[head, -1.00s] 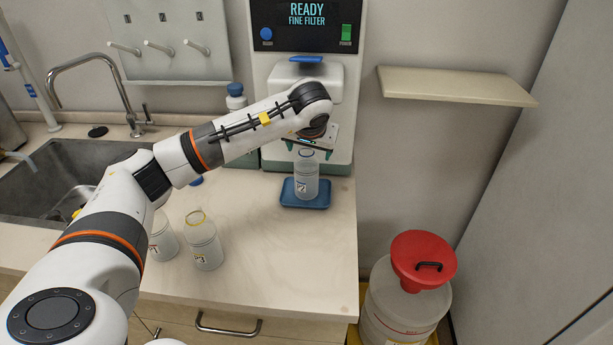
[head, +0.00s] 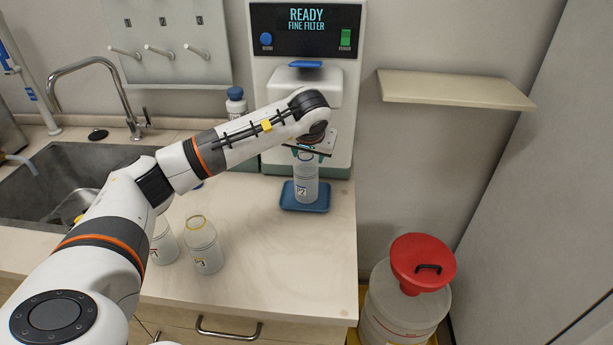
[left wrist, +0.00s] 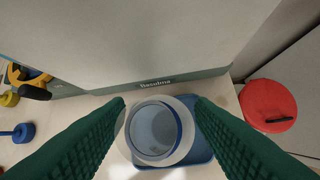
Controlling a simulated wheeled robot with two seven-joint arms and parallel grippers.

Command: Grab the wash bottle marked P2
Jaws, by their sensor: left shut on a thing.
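The wash bottle marked P2 (head: 306,184) is a translucent bottle with a blue ring at its open neck. The bottle shows no clear lift off the tray. My right gripper is not in view.
A bottle marked 3 (head: 205,247) with a yellow ring and another bottle (head: 163,243) stand on the counter below my left arm. A waste container with red lid (head: 423,262) stands on the right. The counter's front right is clear.

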